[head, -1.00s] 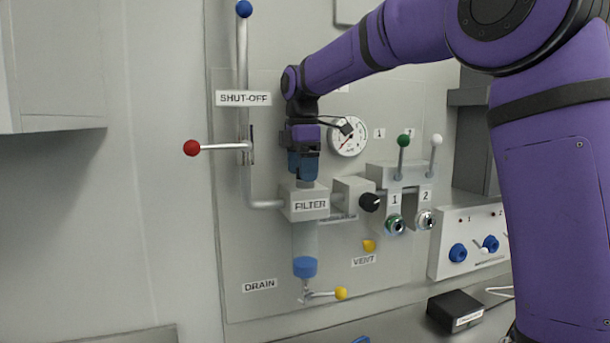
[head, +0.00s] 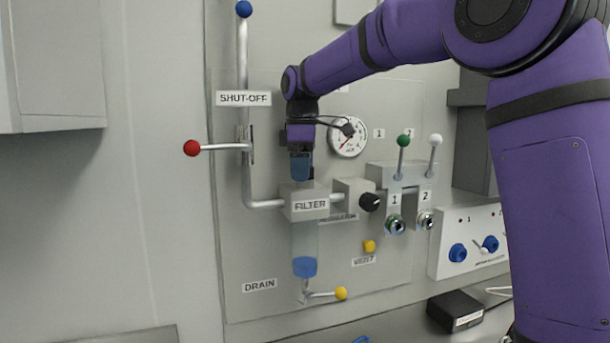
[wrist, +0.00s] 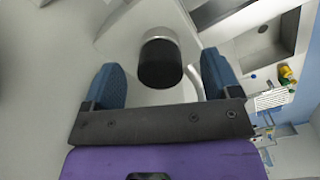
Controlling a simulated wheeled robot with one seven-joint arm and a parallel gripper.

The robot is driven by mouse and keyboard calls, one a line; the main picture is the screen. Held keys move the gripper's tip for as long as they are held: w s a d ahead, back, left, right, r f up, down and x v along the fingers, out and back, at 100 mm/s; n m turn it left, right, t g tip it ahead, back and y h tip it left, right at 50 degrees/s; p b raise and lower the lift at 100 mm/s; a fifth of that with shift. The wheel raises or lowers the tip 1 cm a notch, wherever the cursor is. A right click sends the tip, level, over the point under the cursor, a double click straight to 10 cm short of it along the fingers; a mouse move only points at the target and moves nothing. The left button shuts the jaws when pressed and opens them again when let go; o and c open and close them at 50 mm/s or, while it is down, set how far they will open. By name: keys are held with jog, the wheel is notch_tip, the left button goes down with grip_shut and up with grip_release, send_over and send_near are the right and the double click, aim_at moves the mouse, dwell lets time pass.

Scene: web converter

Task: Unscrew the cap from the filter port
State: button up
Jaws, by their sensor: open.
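The filter block (head: 304,203), labelled FILTER, is on the wall panel with a clear bowl below it, blue at the bottom. My gripper (head: 301,170) points down just above the block, and a short grey stub shows under its fingertips. In the wrist view my gripper (wrist: 160,85) is open, with one blue finger on each side. A black round cap-like part (wrist: 160,64) with a silver collar shows between the fingers, with a visible gap on both sides. In the head view the fingers hide this part, so I cannot tell its exact height between them.
A shut-off pipe (head: 243,170) with a red-knobbed lever (head: 192,148) stands left of the gripper. To the right are a gauge (head: 347,137), a black regulator knob (head: 369,202) and two levers with green and white knobs. A yellow-knobbed drain handle (head: 340,293) is below.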

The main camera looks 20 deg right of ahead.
jog(key=m, duration=0.4)
jog(key=shift+w+d, duration=0.1)
jog(key=c, duration=1.5)
jog(key=n, duration=0.4)
jog(key=shift+s+r+n, duration=0.1)
jog(key=shift+s+n, duration=0.1)
jog(key=shift+n, duration=1.8)
